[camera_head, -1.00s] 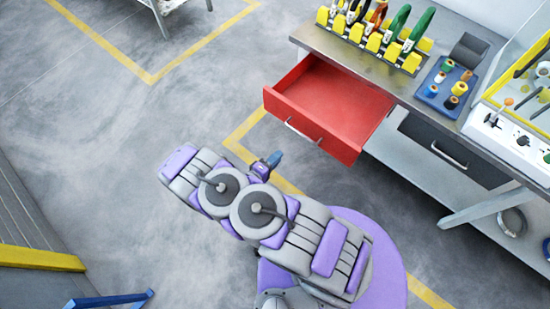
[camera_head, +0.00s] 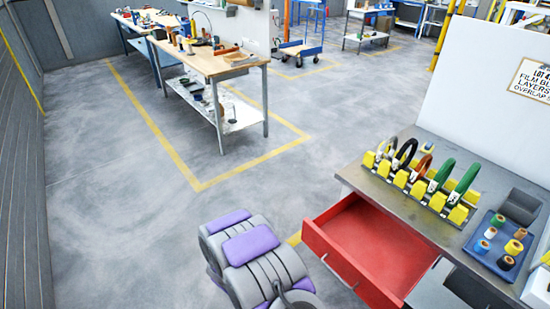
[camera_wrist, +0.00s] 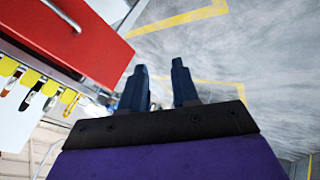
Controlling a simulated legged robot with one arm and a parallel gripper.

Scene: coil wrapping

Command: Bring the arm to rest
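My arm (camera_head: 250,255), grey and purple, shows at the bottom of the head view, folded and in front of the open red drawer. My gripper is out of sight in the head view. In the wrist view my gripper (camera_wrist: 160,86) shows two dark fingers standing apart with a gap between them. Floor shows in the gap, and nothing is held. The fingers are close to the red drawer (camera_wrist: 75,35) in the picture, but I cannot tell the distance.
The red drawer (camera_head: 365,250) stands open from the grey workbench (camera_head: 450,232). On the bench are a yellow rack (camera_head: 425,190) of coils and a blue tray (camera_head: 502,238) of spools. A wooden-topped table (camera_head: 205,62) stands farther back. The floor at left is clear.

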